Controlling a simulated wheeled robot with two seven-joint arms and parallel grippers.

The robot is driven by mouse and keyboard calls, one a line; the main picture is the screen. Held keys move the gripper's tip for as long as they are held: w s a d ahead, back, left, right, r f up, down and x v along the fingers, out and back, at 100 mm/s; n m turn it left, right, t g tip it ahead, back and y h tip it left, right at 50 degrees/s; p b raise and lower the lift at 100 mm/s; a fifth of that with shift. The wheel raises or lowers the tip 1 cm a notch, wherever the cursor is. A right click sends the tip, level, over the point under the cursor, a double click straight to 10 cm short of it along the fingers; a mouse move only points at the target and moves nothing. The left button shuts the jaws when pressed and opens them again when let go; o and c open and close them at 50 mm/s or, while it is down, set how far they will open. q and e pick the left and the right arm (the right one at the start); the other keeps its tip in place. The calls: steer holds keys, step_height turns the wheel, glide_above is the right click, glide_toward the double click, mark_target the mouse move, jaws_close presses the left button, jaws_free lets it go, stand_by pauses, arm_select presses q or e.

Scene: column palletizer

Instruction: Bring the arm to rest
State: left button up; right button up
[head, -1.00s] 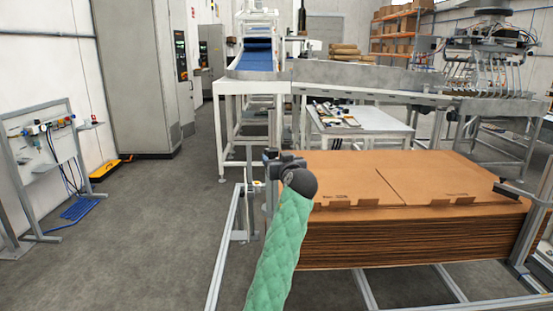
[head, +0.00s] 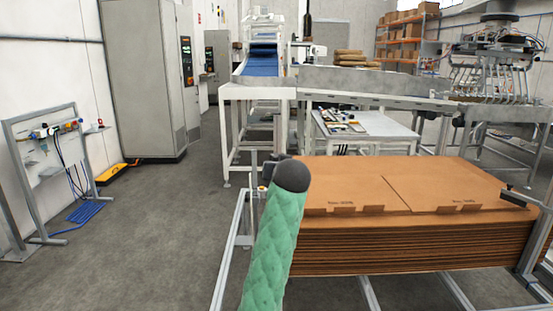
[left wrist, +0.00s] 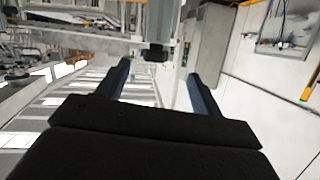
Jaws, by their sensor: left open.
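My arm in a green quilted sleeve (head: 272,240) rises from the bottom of the head view and ends in a dark rounded cap. It stands in front of the left edge of a stack of flat brown cardboard (head: 400,245). In the left wrist view, the two dark fingers of my left gripper (left wrist: 158,82) are spread apart with nothing held between them. In the head view the gripper cannot be told clearly behind the cap. My right gripper shows in neither view.
A metal frame (head: 228,250) surrounds the stack. A white conveyor stand (head: 255,93) and a work table (head: 365,127) are behind. Grey cabinets (head: 145,80) and a wall-side rack (head: 50,175) stand at left. The grey floor (head: 150,230) between is clear.

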arm_select(q)
steer(key=s+a+f+g+h+p, duration=0.1)
steer(key=s+a+f+g, duration=0.3)
steer(key=s+f, duration=1)
steer(key=s+a+f+m+g+h+p, duration=0.1)
steer(key=s+a+f+g+p, duration=0.2)
steer(key=s+f, duration=1.2)
steer(key=s+a+f+m+g+h+p, duration=0.1)
steer(key=s+a+f+g, duration=0.4)
steer(key=s+f, duration=0.9)
steer(key=s+a+p, duration=0.1)
steer(key=s+a, duration=0.2)
steer(key=s, duration=1.1)
steer(key=shift+f+h, duration=0.25)
steer(key=shift+h, duration=0.05)
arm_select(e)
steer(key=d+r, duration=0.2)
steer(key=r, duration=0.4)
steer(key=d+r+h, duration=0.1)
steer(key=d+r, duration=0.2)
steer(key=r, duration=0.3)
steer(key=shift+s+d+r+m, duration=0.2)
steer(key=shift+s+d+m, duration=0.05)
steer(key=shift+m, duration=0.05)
